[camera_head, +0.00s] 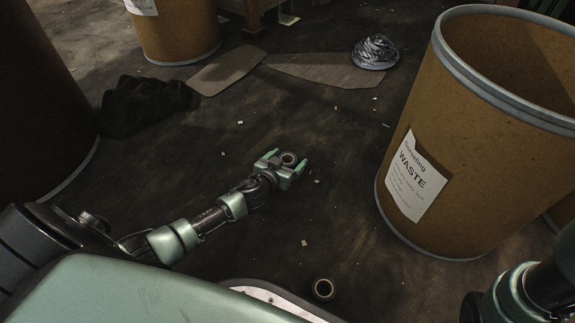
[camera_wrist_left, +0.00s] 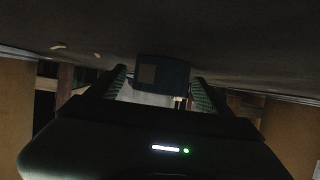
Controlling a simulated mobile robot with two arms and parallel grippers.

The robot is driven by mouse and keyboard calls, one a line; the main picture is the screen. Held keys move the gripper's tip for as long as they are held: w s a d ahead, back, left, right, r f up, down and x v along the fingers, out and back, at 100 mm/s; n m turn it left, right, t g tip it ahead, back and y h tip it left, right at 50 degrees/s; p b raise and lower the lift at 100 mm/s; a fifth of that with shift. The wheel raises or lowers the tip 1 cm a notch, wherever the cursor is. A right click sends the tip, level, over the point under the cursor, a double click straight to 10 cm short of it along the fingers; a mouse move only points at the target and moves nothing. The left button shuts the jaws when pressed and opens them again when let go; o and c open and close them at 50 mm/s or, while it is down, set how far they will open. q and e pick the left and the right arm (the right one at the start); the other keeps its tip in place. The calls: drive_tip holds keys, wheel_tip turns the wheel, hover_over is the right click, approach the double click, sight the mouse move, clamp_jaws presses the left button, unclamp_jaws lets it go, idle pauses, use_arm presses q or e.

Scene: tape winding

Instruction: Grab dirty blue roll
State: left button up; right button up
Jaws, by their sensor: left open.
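A dark blue roll (camera_wrist_left: 163,73) sits between the tips of my left gripper's fingers in the left wrist view, with a paler patch on its side. In the head view it is a small dark ring (camera_head: 289,158) on the floor at the gripper's mouth. My left gripper (camera_head: 284,162) is open, low over the floor, with a green finger on either side of the roll. I cannot tell whether the fingers touch it. My right arm shows at the lower right, but its gripper is out of view.
A brown waste drum (camera_head: 425,165) stands at the right, another drum (camera_head: 175,30) at the back. A black crumpled bag (camera_head: 145,105), flat cardboard (camera_head: 335,68) and a silvery bundle (camera_head: 375,52) lie behind. The middle floor has small scraps.

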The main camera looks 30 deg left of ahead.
use_arm(q)
drive_tip(key=c, duration=1.5)
drive_tip(key=shift+o, duration=0.2)
drive_tip(key=shift+r, duration=0.15)
